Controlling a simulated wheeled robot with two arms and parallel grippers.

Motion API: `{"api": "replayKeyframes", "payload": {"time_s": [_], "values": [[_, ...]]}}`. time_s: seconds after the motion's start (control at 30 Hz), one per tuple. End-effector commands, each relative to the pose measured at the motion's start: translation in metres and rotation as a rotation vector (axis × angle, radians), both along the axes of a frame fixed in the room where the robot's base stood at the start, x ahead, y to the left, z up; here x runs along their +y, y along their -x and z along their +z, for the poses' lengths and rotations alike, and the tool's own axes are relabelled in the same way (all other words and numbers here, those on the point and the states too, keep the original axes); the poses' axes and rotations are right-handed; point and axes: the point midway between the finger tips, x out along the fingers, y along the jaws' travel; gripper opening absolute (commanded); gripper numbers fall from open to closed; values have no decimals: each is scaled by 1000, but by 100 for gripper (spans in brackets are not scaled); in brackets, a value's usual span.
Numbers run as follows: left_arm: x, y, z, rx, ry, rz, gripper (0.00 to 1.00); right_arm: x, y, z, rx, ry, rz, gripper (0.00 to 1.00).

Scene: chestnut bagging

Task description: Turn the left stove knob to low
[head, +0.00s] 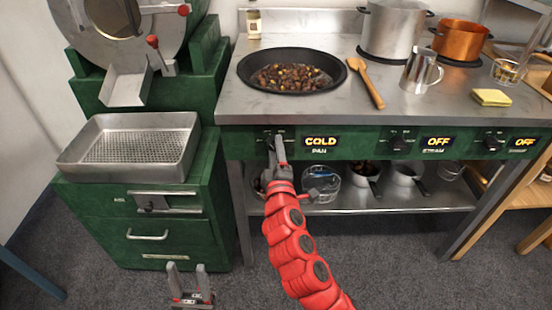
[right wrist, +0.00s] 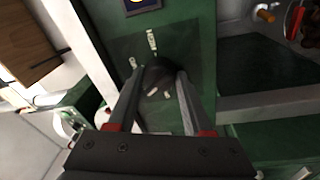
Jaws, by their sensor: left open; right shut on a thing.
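The left stove knob is a dark round knob on the green front panel (head: 370,143), left of a display (head: 320,142) reading COLD above the word PAN. In the head view my right gripper (head: 279,150) mostly hides it. In the right wrist view the knob (right wrist: 158,76) sits between the two fingers of my right gripper (right wrist: 160,92), which is shut on it. White marks show on the panel beside the knob. My left gripper (head: 190,285) is open and empty, low at the bottom, in front of the green drawer cabinet.
A black pan (head: 290,72) of chestnuts sits on the steel stove top, with a wooden spoon (head: 366,82) beside it. A middle knob (head: 399,143) and a right knob (head: 492,143) have displays reading OFF. A perforated metal tray (head: 131,147) stands on the cabinet at left.

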Motion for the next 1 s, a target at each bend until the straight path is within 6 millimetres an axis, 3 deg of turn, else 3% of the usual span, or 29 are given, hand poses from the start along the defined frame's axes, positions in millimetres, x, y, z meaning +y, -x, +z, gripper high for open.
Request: {"api": "replayKeyframes", "payload": {"time_s": [0.23,0.8,0.83,1.0], "values": [[0,0,-15,0,0,0,50,0,0,-2,0,-92,-2,0],[0,0,-17,0,0,0,50,0,0,-1,1,-119,-2,0],[0,0,-17,0,0,0,50,0,0,-1,1,-119,-2,54],[0,0,-17,0,0,0,50,0,0,-1,1,-119,-1,80]]}}
